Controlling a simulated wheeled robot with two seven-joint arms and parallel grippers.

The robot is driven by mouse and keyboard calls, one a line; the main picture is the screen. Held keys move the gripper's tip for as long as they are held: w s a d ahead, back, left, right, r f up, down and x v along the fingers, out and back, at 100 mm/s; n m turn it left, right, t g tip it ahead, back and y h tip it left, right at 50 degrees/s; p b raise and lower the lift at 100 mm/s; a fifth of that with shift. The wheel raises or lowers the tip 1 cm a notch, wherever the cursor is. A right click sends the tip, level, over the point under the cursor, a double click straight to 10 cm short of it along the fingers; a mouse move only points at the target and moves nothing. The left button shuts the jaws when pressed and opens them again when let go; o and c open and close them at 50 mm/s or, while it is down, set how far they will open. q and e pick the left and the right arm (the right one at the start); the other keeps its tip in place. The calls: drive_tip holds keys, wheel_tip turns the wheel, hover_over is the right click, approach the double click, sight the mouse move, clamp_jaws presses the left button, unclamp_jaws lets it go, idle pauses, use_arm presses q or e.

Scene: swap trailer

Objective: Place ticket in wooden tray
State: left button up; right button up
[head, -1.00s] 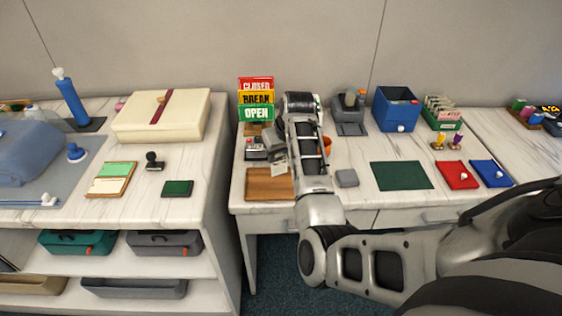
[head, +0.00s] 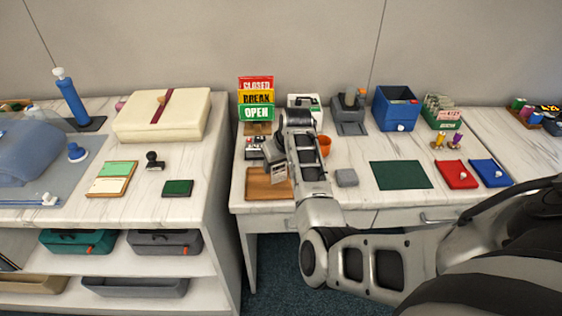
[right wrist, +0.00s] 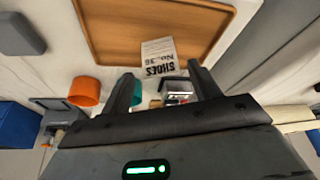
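The wooden tray (head: 257,188) lies at the front left of the right-hand table. It fills the top of the right wrist view (right wrist: 110,35). The white ticket (head: 279,174), printed "SHOES No.36", is at the tray's right side; in the right wrist view (right wrist: 158,58) it overlaps the tray's rim. I cannot tell whether it rests there or is in the air. My right gripper (head: 272,156) is just above it. In the right wrist view its fingers (right wrist: 162,78) are spread, with gaps on both sides of the ticket. My left gripper is not in view.
An orange cup (head: 325,146) and a grey block (head: 346,178) stand right of the tray. A small device (head: 254,153) and the CLOSED/BREAK/OPEN signs (head: 256,98) are behind it. A green mat (head: 401,175) lies farther right.

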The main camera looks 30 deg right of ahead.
drive_tip(key=d+v, duration=0.1)
drive_tip(key=v, duration=1.1)
drive_tip(key=s+a+f+n+t+h, duration=0.1)
drive_tip(key=s+a+f+n+t, duration=0.2)
drive_tip(key=f, duration=0.4)
drive_tip(key=s+a+f+t, duration=0.1)
drive_tip(key=s+a+f, duration=0.25)
drive_tip(key=f, duration=0.45)
drive_tip(key=s+a+f+n+t+y, duration=0.1)
drive_tip(key=s+a+f+y, duration=0.3)
drive_tip(key=s+a, duration=0.9)
drive_tip(key=shift+s+f+t, duration=0.2)
drive_tip(key=shift+s+t, duration=0.1)
drive_tip(key=shift+s, duration=0.9)
drive_tip(key=shift+d, duration=0.15)
